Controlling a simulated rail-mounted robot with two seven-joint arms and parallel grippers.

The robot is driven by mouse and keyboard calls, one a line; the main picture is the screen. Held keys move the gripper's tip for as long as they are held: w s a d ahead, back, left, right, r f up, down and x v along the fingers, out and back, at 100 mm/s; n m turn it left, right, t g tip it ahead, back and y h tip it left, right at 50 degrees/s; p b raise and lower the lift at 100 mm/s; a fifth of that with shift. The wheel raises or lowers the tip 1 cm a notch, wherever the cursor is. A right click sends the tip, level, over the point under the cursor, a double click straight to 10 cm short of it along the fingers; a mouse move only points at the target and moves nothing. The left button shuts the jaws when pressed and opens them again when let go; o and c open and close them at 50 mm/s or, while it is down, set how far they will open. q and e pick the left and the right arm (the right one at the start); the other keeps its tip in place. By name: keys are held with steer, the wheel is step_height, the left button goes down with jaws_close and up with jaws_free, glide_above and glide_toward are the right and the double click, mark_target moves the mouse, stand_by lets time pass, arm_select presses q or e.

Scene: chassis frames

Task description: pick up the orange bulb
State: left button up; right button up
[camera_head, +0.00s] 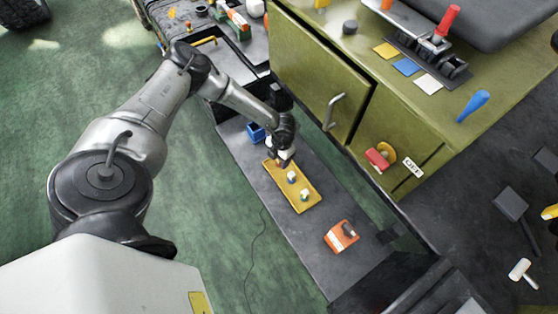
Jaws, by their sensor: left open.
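A yellow tray (312,199) lies on the grey bench, with small bulbs standing on it in a row. Two pale bulbs show clearly, one in the middle (291,176) and one nearer the tray's lower right end (304,194). My left gripper (281,162) reaches down over the tray's upper left end. It is open. A small orange spot, likely the orange bulb, shows at its fingertips and is mostly hidden by them. I cannot tell whether the fingers touch it. My right gripper is not in view.
A blue bin (256,132) stands just left of my left gripper. An orange box (341,236) sits further down the grey bench (285,229). A green cabinet (315,75) with a handle and a red switch stands close on the right.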

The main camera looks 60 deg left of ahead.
arm_select(q)
steer(key=shift+c, duration=0.2)
steer(key=c, duration=1)
steer(key=shift+o, duration=0.2)
steer(key=shift+r, duration=0.15)
